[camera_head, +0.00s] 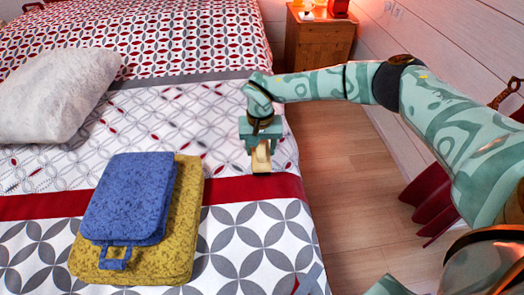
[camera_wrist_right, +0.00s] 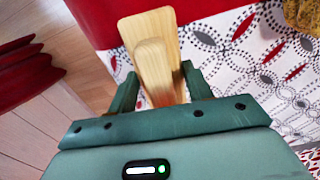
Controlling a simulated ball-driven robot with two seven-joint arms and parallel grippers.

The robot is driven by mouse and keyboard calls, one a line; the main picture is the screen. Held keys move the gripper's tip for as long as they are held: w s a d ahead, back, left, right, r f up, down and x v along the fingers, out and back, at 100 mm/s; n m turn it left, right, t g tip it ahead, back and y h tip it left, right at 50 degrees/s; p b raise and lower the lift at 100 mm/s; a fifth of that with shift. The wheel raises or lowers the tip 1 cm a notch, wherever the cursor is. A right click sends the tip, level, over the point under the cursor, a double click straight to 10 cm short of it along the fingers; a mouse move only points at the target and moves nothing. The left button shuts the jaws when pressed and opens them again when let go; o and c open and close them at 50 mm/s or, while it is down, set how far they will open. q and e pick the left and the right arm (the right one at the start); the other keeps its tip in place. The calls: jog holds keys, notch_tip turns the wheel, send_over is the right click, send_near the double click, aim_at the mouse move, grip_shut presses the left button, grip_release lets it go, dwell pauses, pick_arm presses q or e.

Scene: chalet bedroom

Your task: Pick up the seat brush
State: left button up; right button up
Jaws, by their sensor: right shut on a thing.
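The seat brush (camera_head: 261,160) is a pale wooden piece at the right edge of the bed, by the red band. My right gripper (camera_head: 260,143) is above it, pointing down, shut on it. In the right wrist view the brush (camera_wrist_right: 150,24) shows as a broad wooden back with a narrower handle between the two fingers of the gripper (camera_wrist_right: 160,76). Its bristles are hidden. I cannot tell whether it touches the bedspread or hangs just above it. My left gripper is not in view.
A folded blue cloth (camera_head: 130,198) lies on a folded mustard cloth (camera_head: 186,222) on the bed (camera_head: 245,225), left of the brush. A pale cushion (camera_head: 58,92) lies at the left. A wooden nightstand (camera_head: 318,42) stands behind. Bare floor (camera_head: 345,195) lies right of the bed.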

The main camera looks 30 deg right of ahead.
jog(key=s+r+p, duration=0.1)
jog(key=r, duration=0.1)
jog(key=s+r+p, duration=0.1)
jog(key=r+p, duration=0.1)
jog(key=s+a+r+p, duration=0.1)
jog(key=s+r, duration=0.1)
jog(key=r, duration=0.1)
jog(key=shift+s, duration=0.1)
pick_arm(q)
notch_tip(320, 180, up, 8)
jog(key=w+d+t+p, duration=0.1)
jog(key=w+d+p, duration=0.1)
jog(key=p, duration=0.3)
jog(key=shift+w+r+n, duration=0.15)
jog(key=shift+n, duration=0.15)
pick_arm(e)
jog(key=s+a+r, duration=0.2)
jog(key=s+r, duration=0.1)
jog(key=s, duration=0.6)
jog(key=shift+s+r, duration=0.25)
jog(key=shift+r, duration=0.05)
jog(key=shift+a, duration=0.1)
